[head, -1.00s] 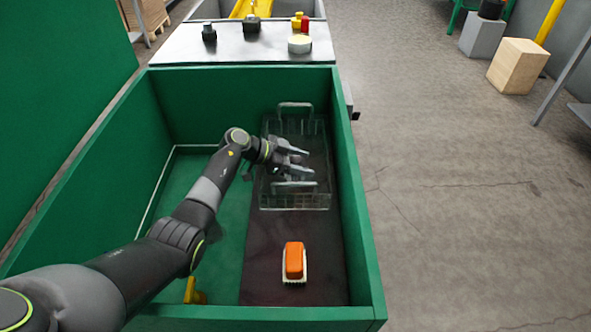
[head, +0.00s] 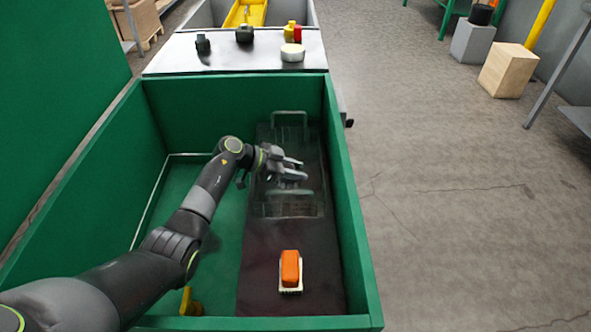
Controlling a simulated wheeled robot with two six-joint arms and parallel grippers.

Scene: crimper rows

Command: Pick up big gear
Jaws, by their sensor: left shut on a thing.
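My left gripper (head: 291,171) reaches in from the left over a clear wire-like basket (head: 292,211) inside the green box. Its jaws are shut on a small grey thing, too small and blended with the fingers to tell whether it is the big gear. No other gear can be made out. The basket stands on a dark mat (head: 265,258), with one handle at its far end and one near the gripper. Its inside is partly hidden by the gripper and blurred. My right gripper is not in view.
An orange-topped brush (head: 290,268) lies on the mat in front of the basket. Green walls (head: 349,200) enclose the box. A yellow item (head: 190,303) sits at the near left. A grey table (head: 230,55) beyond the box holds several small items.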

